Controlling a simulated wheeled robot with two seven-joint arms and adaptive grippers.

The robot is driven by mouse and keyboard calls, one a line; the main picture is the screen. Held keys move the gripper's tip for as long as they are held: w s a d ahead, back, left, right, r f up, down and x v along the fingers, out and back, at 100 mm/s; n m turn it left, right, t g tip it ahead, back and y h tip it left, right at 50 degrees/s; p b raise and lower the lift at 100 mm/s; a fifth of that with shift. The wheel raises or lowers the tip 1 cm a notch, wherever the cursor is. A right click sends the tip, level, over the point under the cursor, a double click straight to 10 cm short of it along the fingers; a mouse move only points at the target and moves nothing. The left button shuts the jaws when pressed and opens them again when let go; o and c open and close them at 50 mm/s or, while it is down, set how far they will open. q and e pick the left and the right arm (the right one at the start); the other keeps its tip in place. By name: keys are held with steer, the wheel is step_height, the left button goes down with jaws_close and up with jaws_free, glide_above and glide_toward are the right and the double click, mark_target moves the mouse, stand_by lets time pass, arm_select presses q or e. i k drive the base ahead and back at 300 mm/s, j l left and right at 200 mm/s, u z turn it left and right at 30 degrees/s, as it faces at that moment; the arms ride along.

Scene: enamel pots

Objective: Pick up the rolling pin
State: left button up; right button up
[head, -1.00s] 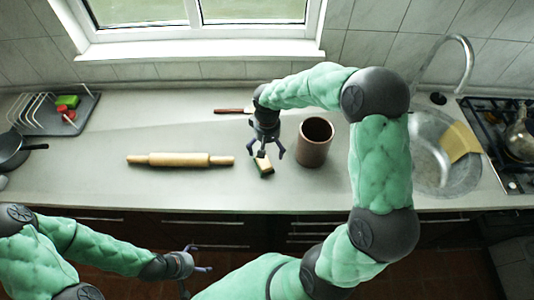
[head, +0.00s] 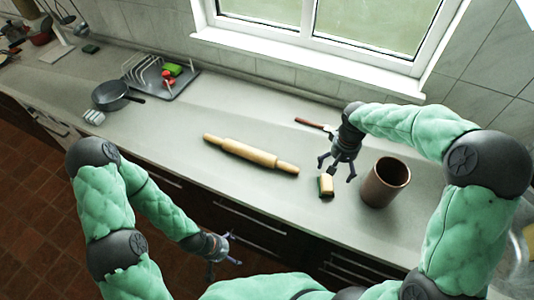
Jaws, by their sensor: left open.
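The wooden rolling pin (head: 250,153) lies on the grey counter (head: 190,200), slanting slightly down to the right, with nothing touching it. My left gripper (head: 224,262) is open and empty, in front of the counter's front edge and below the pin in the picture. My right gripper (head: 337,172) has its fingers spread and hangs just beyond a small sponge (head: 327,187), to the right of the pin. No part of the pin is hidden.
A brown crock (head: 385,183) stands right of my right gripper. A wooden-handled utensil (head: 310,122) lies behind it. A dark pan (head: 112,96) and a dish rack (head: 160,78) are at the left. The counter around the pin is clear.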

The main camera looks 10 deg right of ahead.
mark_target(268, 160)
steer(key=i+j+z, duration=0.15)
steer(key=j, duration=0.2)
steer(key=i+j+z, duration=0.1)
steer(key=j, duration=0.25)
steer(key=i+j+z, duration=0.15)
steer(key=j, duration=0.2)
steer(key=j+z, duration=0.1)
steer(key=j, duration=0.3)
